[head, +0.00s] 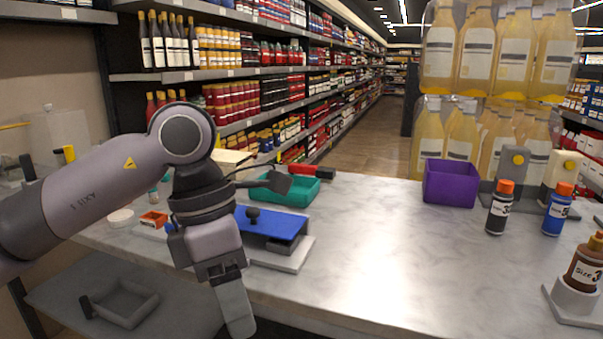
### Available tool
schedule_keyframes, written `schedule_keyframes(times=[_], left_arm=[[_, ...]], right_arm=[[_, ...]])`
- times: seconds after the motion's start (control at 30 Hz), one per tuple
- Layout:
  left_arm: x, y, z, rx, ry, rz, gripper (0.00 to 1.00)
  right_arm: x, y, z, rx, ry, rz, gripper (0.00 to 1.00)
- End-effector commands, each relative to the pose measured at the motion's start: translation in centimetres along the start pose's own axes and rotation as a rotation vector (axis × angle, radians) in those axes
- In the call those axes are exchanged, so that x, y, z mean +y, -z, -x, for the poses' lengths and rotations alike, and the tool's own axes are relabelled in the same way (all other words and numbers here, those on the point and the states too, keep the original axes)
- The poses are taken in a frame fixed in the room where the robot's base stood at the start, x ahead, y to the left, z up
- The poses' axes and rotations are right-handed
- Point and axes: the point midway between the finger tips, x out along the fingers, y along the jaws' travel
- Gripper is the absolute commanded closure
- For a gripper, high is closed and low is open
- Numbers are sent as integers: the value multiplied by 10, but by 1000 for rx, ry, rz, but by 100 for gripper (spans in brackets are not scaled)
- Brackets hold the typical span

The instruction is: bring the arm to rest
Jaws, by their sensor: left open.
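My left arm comes in from the left and bends down at the elbow. Its left gripper (234,300) points downward at the front edge of the grey counter (370,255). The gripper is open, and nothing shows between its fingers; one finger mostly hides the other. It is in front of a blue-topped device (272,223) on a pale base and apart from it as far as I can see. My right gripper is not in the picture.
Behind my left wrist are a green tray (290,191) and a red-and-black tool (312,172). A purple bin (450,183), a black bottle (499,212), a blue bottle (557,212) and a brown bottle (585,264) stand right. The counter's middle is clear. A grey tray (125,303) sits lower left.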

Motion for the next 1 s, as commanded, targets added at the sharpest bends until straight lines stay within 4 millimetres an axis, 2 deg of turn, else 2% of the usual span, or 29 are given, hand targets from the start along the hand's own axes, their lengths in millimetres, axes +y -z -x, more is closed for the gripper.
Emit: schedule_keyframes(times=[0.03, 0.1, 0.23, 0.4, 0.53, 0.67, 0.77, 0.9, 1.0], left_arm=[[-11, -8, -14, -48, 83, -15, 46], [-28, -21, -28, -125, 197, -29, 46], [-62, -44, -45, -291, 436, -29, 46], [-99, -70, -45, -529, 766, 41, 46], [-110, -84, -33, -711, 1008, 149, 46], [-105, -91, -18, -887, 1236, 302, 46], [-89, -91, -10, -1015, 1398, 451, 46], [-54, -83, -8, -1183, 1600, 705, 46], [-23, -70, -18, -1288, 1723, 917, 46]], right_arm=[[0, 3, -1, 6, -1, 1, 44], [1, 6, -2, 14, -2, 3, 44], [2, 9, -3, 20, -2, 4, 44], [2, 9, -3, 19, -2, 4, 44], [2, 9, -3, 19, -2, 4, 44], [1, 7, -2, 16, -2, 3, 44], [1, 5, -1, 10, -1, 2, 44], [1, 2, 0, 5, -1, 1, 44], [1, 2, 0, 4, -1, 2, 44]])
